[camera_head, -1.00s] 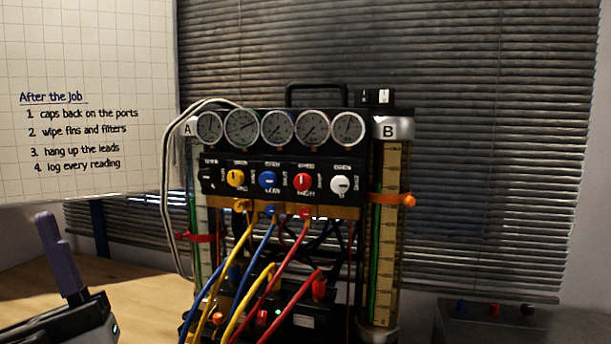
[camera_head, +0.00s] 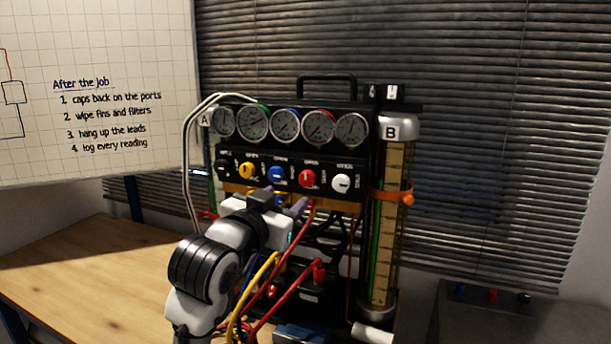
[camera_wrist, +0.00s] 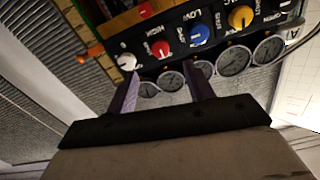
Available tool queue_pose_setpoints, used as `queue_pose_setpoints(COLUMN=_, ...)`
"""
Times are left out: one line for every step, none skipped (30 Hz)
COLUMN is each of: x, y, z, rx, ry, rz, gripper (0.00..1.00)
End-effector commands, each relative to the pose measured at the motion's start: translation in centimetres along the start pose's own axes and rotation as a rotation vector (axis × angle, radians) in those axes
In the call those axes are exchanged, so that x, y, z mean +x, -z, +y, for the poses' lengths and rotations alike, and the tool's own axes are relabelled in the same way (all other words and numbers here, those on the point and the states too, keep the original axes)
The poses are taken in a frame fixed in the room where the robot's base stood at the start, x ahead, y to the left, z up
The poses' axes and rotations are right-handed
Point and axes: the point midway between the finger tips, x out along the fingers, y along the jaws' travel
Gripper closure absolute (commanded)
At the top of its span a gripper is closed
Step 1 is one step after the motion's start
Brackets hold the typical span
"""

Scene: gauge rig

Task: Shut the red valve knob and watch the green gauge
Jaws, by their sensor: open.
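The red valve knob (camera_head: 307,179) sits on the black panel between a blue knob and a white knob. It also shows in the wrist view (camera_wrist: 160,48). A gauge with a green upper rim (camera_head: 253,124) is second from the left in the row; its needle is too small to read surely. My gripper (camera_head: 283,199) is in front of the rig, low by the blue and red knobs. In the wrist view my purple fingers (camera_wrist: 161,72) are spread apart with nothing between them. The red knob shows beyond their tips, apart from them.
A yellow knob (camera_head: 246,170), a blue knob (camera_head: 276,175) and a white knob (camera_head: 341,183) neighbour the red one. Yellow and red hoses (camera_head: 311,222) hang close to my gripper. Tube B (camera_head: 390,230) stands at the right. The wooden bench (camera_head: 90,270) is clear at left.

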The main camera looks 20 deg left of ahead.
Motion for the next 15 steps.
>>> queue_pose_setpoints(x=1.2, y=0.4, z=-0.1, rx=-0.003, ry=-0.003, rz=-0.003, gripper=0.48)
queue_pose_setpoints(x=1.8, y=0.4, z=-0.1, rx=-0.003, ry=-0.002, rz=-0.002, gripper=0.48)
queue_pose_setpoints(x=2.8, y=0.4, z=0.0, rx=-0.003, ry=-0.003, rz=-0.003, gripper=0.48)
queue_pose_setpoints(x=3.4, y=0.5, z=-0.1, rx=-0.003, ry=-0.002, rz=-0.001, gripper=0.48)
queue_pose_setpoints(x=4.1, y=0.5, z=-0.1, rx=-0.003, ry=-0.002, rz=-0.002, gripper=0.48)
queue_pose_setpoints(x=4.9, y=0.5, z=0.0, rx=-0.002, ry=-0.002, rz=-0.002, gripper=0.48)
queue_pose_setpoints(x=5.5, y=0.5, z=-0.1, rx=-0.001, ry=0.0, rz=-0.001, gripper=0.48)
queue_pose_setpoints(x=6.1, y=0.5, z=-0.1, rx=-0.002, ry=0.0, rz=-0.001, gripper=0.48)
queue_pose_setpoints(x=6.9, y=0.5, z=-0.1, rx=-0.002, ry=-0.001, rz=0.0, gripper=0.48)
queue_pose_setpoints(x=7.4, y=0.5, z=-0.1, rx=-0.002, ry=0.0, rz=0.0, gripper=0.48)
queue_pose_setpoints(x=7.9, y=0.4, z=-0.1, rx=-0.001, ry=0.0, rz=-0.001, gripper=0.48)
queue_pose_setpoints(x=8.4, y=0.4, z=0.0, rx=-0.001, ry=0.0, rz=0.001, gripper=0.48)
queue_pose_setpoints(x=8.8, y=0.4, z=-0.1, rx=-0.002, ry=0.0, rz=0.0, gripper=0.48)
queue_pose_setpoints(x=9.2, y=0.4, z=-0.1, rx=-0.002, ry=0.0, rz=0.001, gripper=0.48)
queue_pose_setpoints(x=9.6, y=0.3, z=-0.1, rx=-0.001, ry=0.0, rz=0.002, gripper=0.48)
